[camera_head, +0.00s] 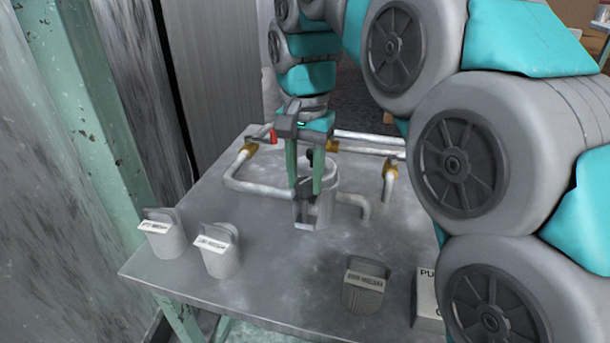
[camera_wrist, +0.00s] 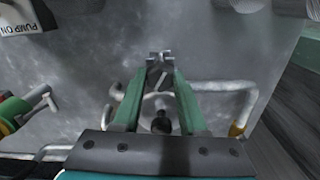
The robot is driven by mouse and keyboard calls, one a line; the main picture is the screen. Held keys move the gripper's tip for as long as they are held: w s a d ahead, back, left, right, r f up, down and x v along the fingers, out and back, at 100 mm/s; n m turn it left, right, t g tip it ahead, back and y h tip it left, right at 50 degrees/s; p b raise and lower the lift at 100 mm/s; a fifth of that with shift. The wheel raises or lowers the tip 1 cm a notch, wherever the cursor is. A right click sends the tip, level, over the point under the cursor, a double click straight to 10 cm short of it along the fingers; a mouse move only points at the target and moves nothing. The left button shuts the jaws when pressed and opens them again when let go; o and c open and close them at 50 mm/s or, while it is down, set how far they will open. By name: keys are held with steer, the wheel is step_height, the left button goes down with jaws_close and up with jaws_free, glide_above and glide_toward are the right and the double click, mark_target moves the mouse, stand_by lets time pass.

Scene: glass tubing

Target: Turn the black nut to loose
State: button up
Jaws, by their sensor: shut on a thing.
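My gripper (camera_head: 305,194) reaches down over the table with two long green fingers and grey tips. In the wrist view its fingertips (camera_wrist: 159,60) are close together on a small grey part that they mostly hide. A round black piece, possibly the black nut, shows behind the fingers in the head view (camera_head: 310,155). It also shows between the fingers in the wrist view (camera_wrist: 161,122), apart from the tips. A grey upright cylinder (camera_head: 327,207) stands right behind the fingers. I cannot make out a nut at the fingertips.
Grey tubing (camera_head: 260,187) with brass joints (camera_head: 389,168) runs over the table (camera_head: 270,262) behind and beside the gripper. Grey handled containers stand at the left (camera_head: 163,240), (camera_head: 221,259) and front (camera_head: 363,294). A box marked PUMP (camera_head: 426,303) is at the front right.

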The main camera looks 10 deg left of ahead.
mark_target(305, 181)
jaws_close()
steer(key=shift+n+p, duration=0.4)
steer(key=shift+n, duration=1.9)
steer(key=o, duration=1.1)
jaws_free()
steer(key=shift+o, duration=0.2)
steer(key=shift+r, duration=0.1)
step_height(305, 181, up, 8)
steer(key=p, duration=0.4)
steer(key=shift+f, duration=0.2)
steer(key=shift+c, duration=0.4)
